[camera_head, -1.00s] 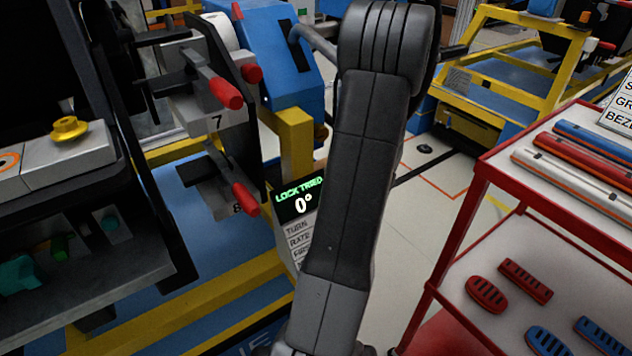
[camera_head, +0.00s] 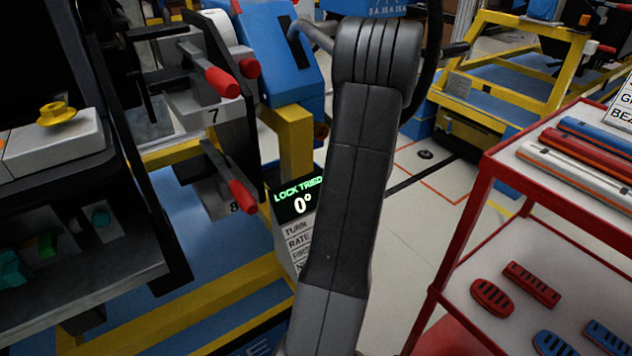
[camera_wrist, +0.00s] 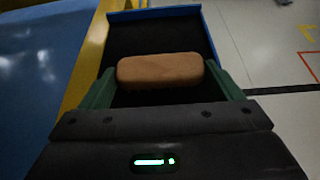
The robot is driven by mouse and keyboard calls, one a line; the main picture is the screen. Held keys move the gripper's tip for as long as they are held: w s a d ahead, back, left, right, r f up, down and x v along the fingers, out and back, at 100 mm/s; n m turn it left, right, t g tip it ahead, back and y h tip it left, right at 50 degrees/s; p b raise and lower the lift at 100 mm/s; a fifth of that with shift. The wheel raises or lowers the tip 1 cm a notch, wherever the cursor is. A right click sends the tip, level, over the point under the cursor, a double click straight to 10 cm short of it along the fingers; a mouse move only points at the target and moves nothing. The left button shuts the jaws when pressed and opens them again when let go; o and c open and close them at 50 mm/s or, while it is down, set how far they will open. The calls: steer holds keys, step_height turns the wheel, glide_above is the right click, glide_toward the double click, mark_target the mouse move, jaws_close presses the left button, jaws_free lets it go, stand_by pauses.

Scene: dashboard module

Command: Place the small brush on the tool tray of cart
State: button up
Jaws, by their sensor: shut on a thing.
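A wooden block, which looks like the small brush's body (camera_wrist: 160,69), lies crosswise between the green fingers of my gripper (camera_wrist: 163,82) in the wrist view. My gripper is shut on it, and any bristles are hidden. A dark surface with a blue rim (camera_wrist: 211,38) lies behind the brush; I cannot tell whether they touch. In the head view, the red cart (camera_head: 474,187) stands at the right with a white upper shelf (camera_head: 522,160) and a lower shelf. I cannot tell which part is the tool tray. My gripper is not visible there.
Blue, red and white bars (camera_head: 585,155) lie on the upper shelf. Red and blue slotted pads (camera_head: 531,284) lie on the lower one. A machine with red-tipped levers (camera_head: 222,82) and a "LOCK TRIED" display (camera_head: 299,198) stands left. Open floor (camera_head: 430,230) lies between machine and cart.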

steer(key=shift+f, duration=0.35)
steer(key=o, duration=0.9)
steer(key=shift+r, duration=0.1)
steer(key=shift+r+p, duration=0.4)
steer(key=shift+r, duration=0.15)
steer(key=p+v, duration=0.2)
steer(key=v, duration=1)
steer(key=shift+p, duration=0.4)
